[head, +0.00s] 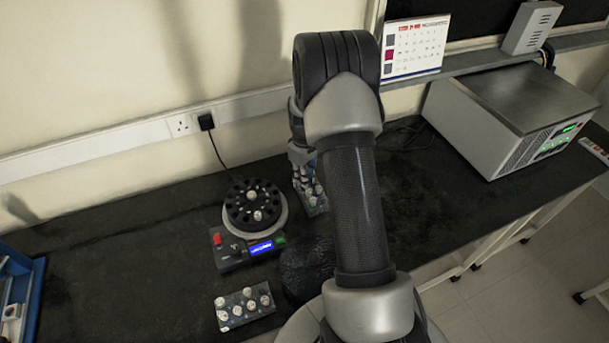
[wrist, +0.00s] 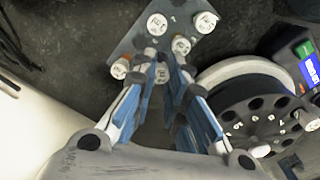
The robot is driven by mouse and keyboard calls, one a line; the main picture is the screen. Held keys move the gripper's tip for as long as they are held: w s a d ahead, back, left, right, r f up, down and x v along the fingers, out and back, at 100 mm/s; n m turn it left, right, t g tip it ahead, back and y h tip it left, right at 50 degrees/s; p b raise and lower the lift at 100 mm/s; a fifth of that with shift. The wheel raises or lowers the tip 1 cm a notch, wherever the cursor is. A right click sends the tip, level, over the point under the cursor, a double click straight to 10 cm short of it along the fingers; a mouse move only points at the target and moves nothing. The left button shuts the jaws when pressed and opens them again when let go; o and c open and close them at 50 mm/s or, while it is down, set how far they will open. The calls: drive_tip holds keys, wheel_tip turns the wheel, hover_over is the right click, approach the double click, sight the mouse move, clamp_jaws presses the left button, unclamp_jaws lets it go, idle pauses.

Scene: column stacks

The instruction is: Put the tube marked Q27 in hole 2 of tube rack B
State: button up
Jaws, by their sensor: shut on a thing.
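My gripper (wrist: 166,66) points down at a grey tube rack (wrist: 128,42) in the wrist view, its two blue-padded fingers straddling the near part of the rack. It is shut on a tube, but the fingers hide much of that tube and I cannot read its mark. Several white-capped tubes (wrist: 205,22) stand in this rack. A second rack (head: 233,325) with several white-capped tubes is at the front. I cannot tell which rack is B or which tube is Q27.
A rotor device (head: 233,257) with a black round holder (head: 238,212) and several tubes stands left of my gripper; it is close by in the wrist view (wrist: 238,112). A blue bin (head: 35,300) is at far left, a grey metal box (head: 470,125) at right.

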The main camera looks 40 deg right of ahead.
drive_tip(key=shift+o, duration=1)
drive_tip(key=shift+f, duration=0.25)
drive_tip(key=o, duration=0.5)
drive_tip(key=shift+o, duration=0.2)
drive_tip(key=o, duration=0.3)
drive_tip(key=shift+o, duration=0.2)
drive_tip(key=shift+r, duration=0.1)
drive_tip(key=shift+r+p, duration=1.95)
drive_tip(key=shift+r, duration=1.05)
